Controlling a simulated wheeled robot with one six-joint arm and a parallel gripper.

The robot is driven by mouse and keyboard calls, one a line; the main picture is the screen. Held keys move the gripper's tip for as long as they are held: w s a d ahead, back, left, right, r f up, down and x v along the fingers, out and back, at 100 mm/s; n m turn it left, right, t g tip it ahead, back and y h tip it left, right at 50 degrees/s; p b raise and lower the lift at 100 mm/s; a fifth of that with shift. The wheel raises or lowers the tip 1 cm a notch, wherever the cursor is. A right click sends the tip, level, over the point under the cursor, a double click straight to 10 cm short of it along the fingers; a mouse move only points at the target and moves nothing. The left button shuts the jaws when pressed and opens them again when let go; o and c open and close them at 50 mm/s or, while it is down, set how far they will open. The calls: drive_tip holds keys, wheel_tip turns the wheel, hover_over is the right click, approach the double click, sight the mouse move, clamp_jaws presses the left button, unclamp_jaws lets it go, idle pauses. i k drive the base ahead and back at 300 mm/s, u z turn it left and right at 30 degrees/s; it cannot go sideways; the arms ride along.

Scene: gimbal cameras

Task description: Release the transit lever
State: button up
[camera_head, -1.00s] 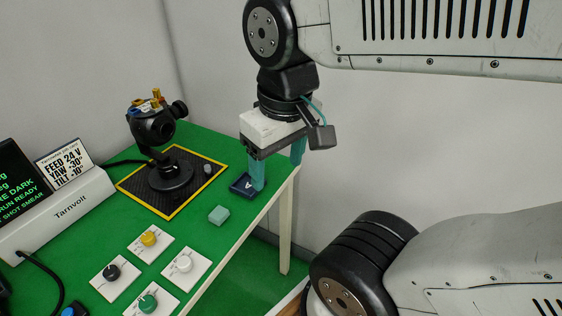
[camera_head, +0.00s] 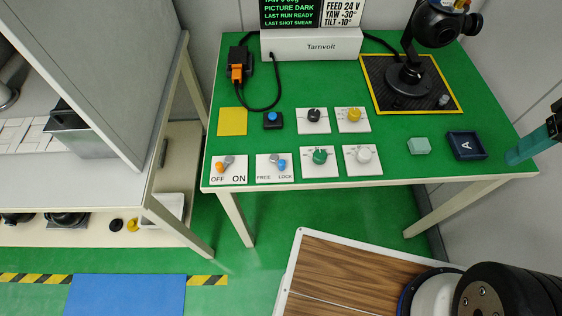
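The FREE/LOCK plate (camera_head: 277,168) lies near the front edge of the green table. Its small blue-tipped transit lever (camera_head: 280,163) sits on the right, LOCK side. My gripper (camera_head: 532,145) shows only in part at the right edge, far to the right of the lever, beside the dark tray marked A. A teal finger shows; the rest is out of frame. A second ago its two teal fingers stood apart with nothing between them.
An OFF/ON plate (camera_head: 228,170) with an orange-tipped lever is just left. Green (camera_head: 320,156) and white (camera_head: 364,155) knobs are to the right. A mint block (camera_head: 419,146), the A tray (camera_head: 467,145) and the gimbal camera (camera_head: 409,77) stand farther right. A black cable (camera_head: 276,82) lies behind.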

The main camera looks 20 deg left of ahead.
sight(281, 164)
drive_tip(key=k, duration=0.5)
drive_tip(key=z, duration=0.25)
drive_tip(key=i, duration=0.65)
drive_tip(key=u, duration=0.9)
